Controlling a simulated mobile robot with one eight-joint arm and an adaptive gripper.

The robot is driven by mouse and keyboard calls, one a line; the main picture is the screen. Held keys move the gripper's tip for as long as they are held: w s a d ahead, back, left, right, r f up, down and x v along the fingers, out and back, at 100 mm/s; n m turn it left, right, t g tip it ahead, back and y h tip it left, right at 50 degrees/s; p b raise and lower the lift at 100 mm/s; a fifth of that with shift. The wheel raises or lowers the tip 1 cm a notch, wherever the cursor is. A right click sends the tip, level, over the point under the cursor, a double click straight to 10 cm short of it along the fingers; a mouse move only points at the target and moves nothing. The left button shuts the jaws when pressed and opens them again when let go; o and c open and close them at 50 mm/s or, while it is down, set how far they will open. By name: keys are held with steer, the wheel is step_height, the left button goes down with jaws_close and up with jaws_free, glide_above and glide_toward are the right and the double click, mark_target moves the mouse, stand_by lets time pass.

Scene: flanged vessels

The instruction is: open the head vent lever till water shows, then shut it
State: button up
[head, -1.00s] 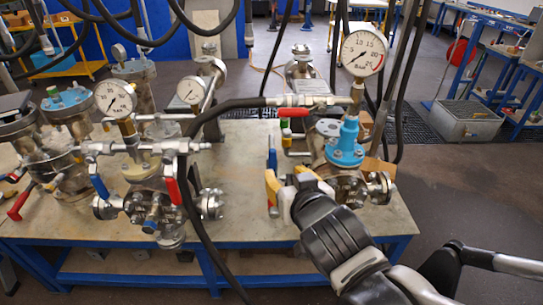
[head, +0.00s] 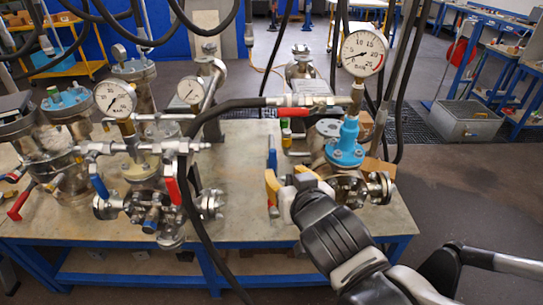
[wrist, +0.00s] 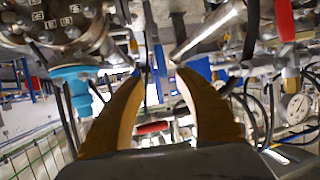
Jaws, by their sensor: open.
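The nearest vessel (head: 350,180) stands at the right of the bench with a light blue fitting (head: 346,145) and a pressure gauge (head: 364,53) on top. A red lever (head: 293,112) lies level on the line at its upper left. A blue lever (head: 272,160) stands upright left of the vessel. I cannot tell which one is the head vent lever. My gripper (head: 271,188) is open, its yellow fingers close beside the lower end of the blue lever. The wrist view shows the parted fingers (wrist: 156,72) with nothing clearly held. No water is visible.
More flanged vessels with a gauge (head: 115,98) and red and blue levers stand on the left of the bench (head: 240,222). A black hose (head: 188,205) hangs in front, left of my gripper. A grey bin (head: 466,122) stands on the floor behind right.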

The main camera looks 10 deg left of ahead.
mark_target(275, 158)
stand_by(0.4)
step_height(275, 158, down, 8)
steer(key=w+m+g+y, duration=0.1)
steer(key=m+g+y, duration=0.2)
steer(key=m, duration=1.3)
step_height(275, 158, up, 5)
steer(key=w+d+m+t+y+b, duration=0.2)
steer(key=d+m+t+y, duration=0.15)
steer(key=m, duration=1.15)
steer(key=shift+g+y, duration=0.35)
steer(key=shift+y, duration=0.1)
steer(key=b+x, duration=0.1)
steer(key=x, duration=1)
steer(key=shift+s+a+f, duration=0.1)
steer(key=shift+s+a, duration=0.05)
steer(key=shift+s, duration=0.1)
jaws_close()
